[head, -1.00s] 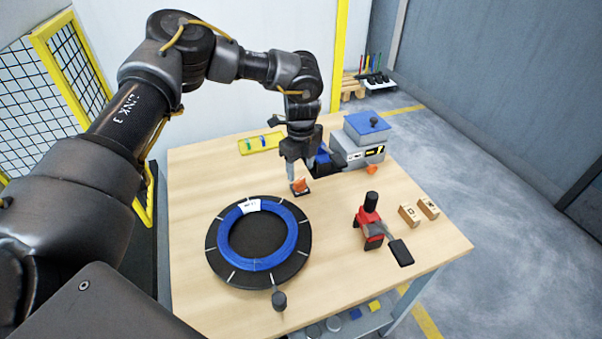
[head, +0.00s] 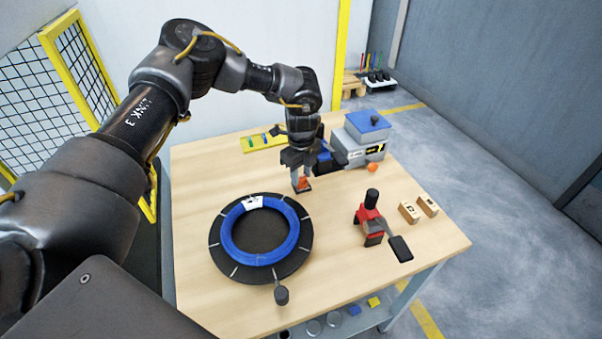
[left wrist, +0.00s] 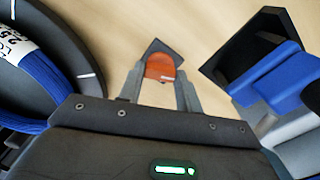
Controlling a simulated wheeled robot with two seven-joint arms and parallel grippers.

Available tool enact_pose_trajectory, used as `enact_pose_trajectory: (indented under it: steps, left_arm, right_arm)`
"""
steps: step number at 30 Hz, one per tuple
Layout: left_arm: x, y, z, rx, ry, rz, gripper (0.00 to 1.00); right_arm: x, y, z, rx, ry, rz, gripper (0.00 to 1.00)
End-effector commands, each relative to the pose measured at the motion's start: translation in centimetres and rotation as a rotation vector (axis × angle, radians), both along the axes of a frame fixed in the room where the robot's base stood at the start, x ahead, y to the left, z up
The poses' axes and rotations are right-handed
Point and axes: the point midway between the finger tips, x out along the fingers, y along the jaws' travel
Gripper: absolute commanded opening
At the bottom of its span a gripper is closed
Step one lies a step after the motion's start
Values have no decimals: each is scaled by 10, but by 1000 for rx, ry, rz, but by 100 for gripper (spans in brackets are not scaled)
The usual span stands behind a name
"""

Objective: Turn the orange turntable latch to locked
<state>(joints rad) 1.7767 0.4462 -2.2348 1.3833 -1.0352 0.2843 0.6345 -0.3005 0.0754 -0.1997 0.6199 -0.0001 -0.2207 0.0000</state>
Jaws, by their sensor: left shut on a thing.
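The orange latch (head: 304,182) stands on a small dark base on the table, just behind and right of the turntable. My left gripper (head: 302,181) reaches down from above and is shut on the latch. In the left wrist view the latch (left wrist: 160,67) sits between the two grey fingers, with its dark base plate (left wrist: 165,48) beyond. The black turntable (head: 222,262) carries a blue coil (head: 232,258) with a white label; a dark-knobbed handle (head: 281,294) sticks out at its front. My right gripper is not in view.
A grey machine with a blue top (head: 367,122) stands behind and right of the latch, close to my left gripper. A red tool with a black lever (head: 370,222) and small wooden blocks (head: 410,212) are at right. A yellow tray (head: 262,142) lies at the back.

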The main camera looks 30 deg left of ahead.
Motion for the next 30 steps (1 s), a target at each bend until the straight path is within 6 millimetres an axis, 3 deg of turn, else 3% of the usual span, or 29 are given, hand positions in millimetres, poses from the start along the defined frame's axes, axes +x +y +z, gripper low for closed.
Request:
enact_pose_trajectory:
  steps: [5, 15, 26, 27, 30]
  left_arm:
    - [-1, -1, 0, -2, 3, -65, 12]
    - [0, -1, -1, -2, 2, -386, 12]
    - [-1, 0, -2, 0, 3, -429, 12]
    - [-1, 0, -2, 0, 3, -429, 36]
    - [-1, 0, -2, 0, 3, -428, 49]
  right_arm:
    - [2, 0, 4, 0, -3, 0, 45]
    - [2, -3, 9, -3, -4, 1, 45]
    - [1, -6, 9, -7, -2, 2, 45]
    - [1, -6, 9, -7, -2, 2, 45]
    - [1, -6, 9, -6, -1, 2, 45]
